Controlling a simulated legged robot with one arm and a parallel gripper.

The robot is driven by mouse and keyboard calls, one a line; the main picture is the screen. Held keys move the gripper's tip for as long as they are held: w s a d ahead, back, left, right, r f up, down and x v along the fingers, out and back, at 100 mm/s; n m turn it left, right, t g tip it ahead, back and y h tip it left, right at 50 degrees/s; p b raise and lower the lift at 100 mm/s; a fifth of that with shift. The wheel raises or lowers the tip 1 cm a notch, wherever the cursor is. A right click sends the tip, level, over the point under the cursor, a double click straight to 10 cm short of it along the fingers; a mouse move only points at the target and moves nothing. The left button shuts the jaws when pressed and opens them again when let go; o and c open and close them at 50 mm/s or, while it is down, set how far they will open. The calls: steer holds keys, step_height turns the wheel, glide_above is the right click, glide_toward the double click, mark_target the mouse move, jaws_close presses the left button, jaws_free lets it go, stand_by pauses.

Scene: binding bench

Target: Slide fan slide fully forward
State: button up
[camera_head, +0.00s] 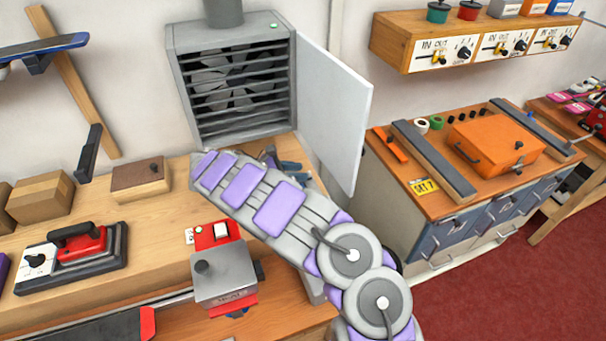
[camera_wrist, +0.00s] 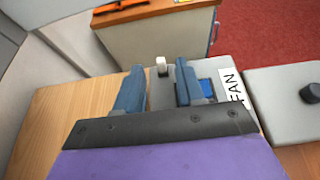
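In the wrist view, a grey control box carries a white FAN label (camera_wrist: 234,88). A small pale slide knob (camera_wrist: 162,66) stands at its far side, and a blue patch (camera_wrist: 207,88) shows on the box. My gripper (camera_wrist: 160,72) is open, with its two blue fingers apart over the box. The knob appears in the gap between the fingertips; I cannot tell whether either finger touches it. In the head view my arm hides most of the fan box and gripper. The fan (camera_head: 235,85) sits behind slats in a grey housing.
The housing's white door (camera_head: 333,115) hangs open beside my arm. A grey box with a dark knob (camera_head: 225,272) stands on the wooden bench near my arm. A red switch unit (camera_head: 215,235) is behind it. An orange case (camera_head: 495,145) sits on the cabinet at right.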

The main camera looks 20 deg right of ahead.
steer(key=shift+x, duration=1.6)
steer(key=shift+r, duration=0.1)
steer(key=shift+c, duration=0.2)
steer(key=shift+a, duration=0.2)
steer(key=c, duration=0.5)
jaws_close()
